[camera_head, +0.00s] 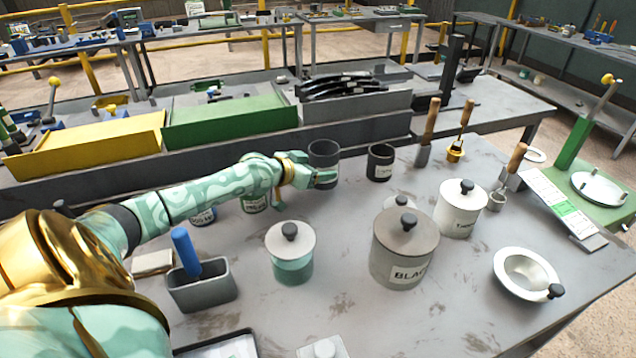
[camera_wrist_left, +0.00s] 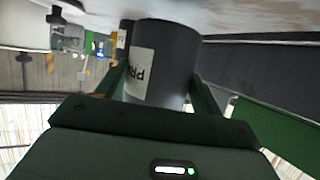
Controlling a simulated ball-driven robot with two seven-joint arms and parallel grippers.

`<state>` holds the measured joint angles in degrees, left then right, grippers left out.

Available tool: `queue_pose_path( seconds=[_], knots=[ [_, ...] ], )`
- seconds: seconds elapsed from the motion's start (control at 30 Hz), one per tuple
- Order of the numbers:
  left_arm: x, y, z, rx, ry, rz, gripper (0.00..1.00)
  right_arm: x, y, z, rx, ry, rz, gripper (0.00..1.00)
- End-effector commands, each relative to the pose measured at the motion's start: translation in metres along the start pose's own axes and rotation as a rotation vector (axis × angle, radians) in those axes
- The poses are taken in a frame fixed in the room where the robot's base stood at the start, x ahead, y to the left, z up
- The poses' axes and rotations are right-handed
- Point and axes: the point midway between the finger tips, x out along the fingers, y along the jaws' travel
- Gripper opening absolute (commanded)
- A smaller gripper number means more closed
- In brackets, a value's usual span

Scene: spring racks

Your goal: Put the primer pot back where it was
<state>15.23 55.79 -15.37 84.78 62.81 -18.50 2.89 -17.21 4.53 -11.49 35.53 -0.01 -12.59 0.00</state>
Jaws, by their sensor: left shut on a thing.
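The primer pot (camera_head: 323,151) is a dark grey open cylinder near the back of the grey table in the head view. My left gripper (camera_head: 322,178) is shut on it, with the fingers around its side. In the left wrist view the primer pot (camera_wrist_left: 172,55) sits between the two fingers and shows part of a white label reading "PRI". I cannot tell whether its base touches the table. A similar dark pot (camera_head: 380,163) with a label stands just to its right. My right gripper is not in view.
A pot with a green label (camera_head: 254,200) stands under my left arm. A teal lidded pot (camera_head: 291,258), a large grey "BLACK" pot (camera_head: 398,255) and a white lidded pot (camera_head: 461,212) stand nearer. A green bin (camera_head: 230,128) and yellow bin (camera_head: 90,148) line the back.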

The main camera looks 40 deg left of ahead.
Motion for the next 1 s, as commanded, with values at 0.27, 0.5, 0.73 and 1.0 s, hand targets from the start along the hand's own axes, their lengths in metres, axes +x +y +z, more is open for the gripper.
queue_pose_path(
  seconds=[0.27, 0.5, 0.73, 1.0],
  knots=[
    [0.011, 0.001, 0.028, -0.001, 0.0, 0.0, 0.27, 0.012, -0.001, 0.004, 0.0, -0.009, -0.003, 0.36],
    [0.011, 0.001, 0.031, -0.001, -0.003, 0.001, 0.7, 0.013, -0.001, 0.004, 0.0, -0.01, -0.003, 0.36],
    [0.011, 0.001, 0.03, -0.001, -0.003, 0.001, 0.89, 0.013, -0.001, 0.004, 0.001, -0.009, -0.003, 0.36],
    [-0.003, 0.001, 0.026, 0.0, -0.003, 0.001, 0.89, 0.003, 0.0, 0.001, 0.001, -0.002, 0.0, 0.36]
  ],
)
